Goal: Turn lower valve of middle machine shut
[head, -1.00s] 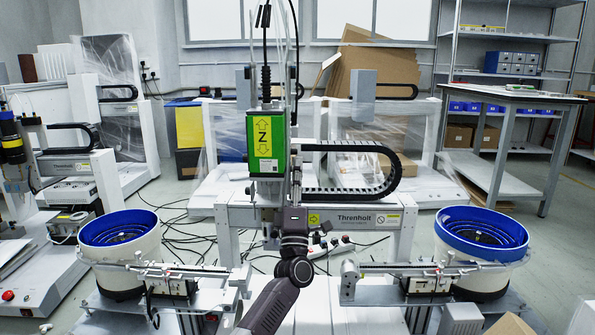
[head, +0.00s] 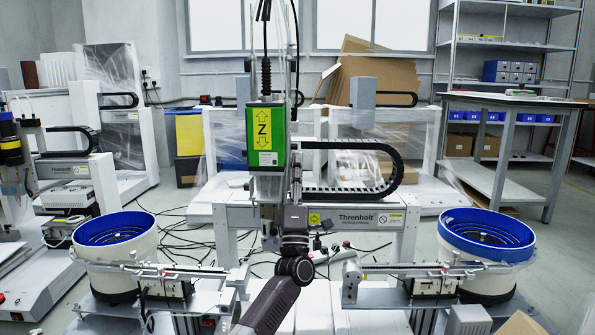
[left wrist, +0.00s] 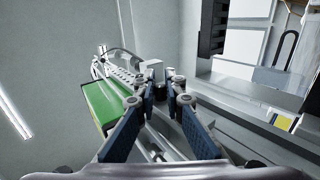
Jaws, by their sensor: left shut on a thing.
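The middle machine stands straight ahead, with a green Z-axis housing (head: 267,140) above a grey Threnholt beam (head: 360,218). My left arm reaches up to the machine's front below the green housing. My left gripper (left wrist: 162,88) shows in the left wrist view with its blue-padded fingers converging at the tips, beside the green housing (left wrist: 103,104). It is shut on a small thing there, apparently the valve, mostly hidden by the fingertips. In the head view the fingertips and the lower valve are hidden behind my wrist. I cannot tell the valve's angle. My right gripper is not in view.
Blue-rimmed feeder bowls stand left (head: 115,230) and right (head: 486,236) of the machine, with linear feeder rails reaching inward on both sides of my arm. A black cable chain (head: 385,170) curves right of the green housing. Cables lie on the floor behind.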

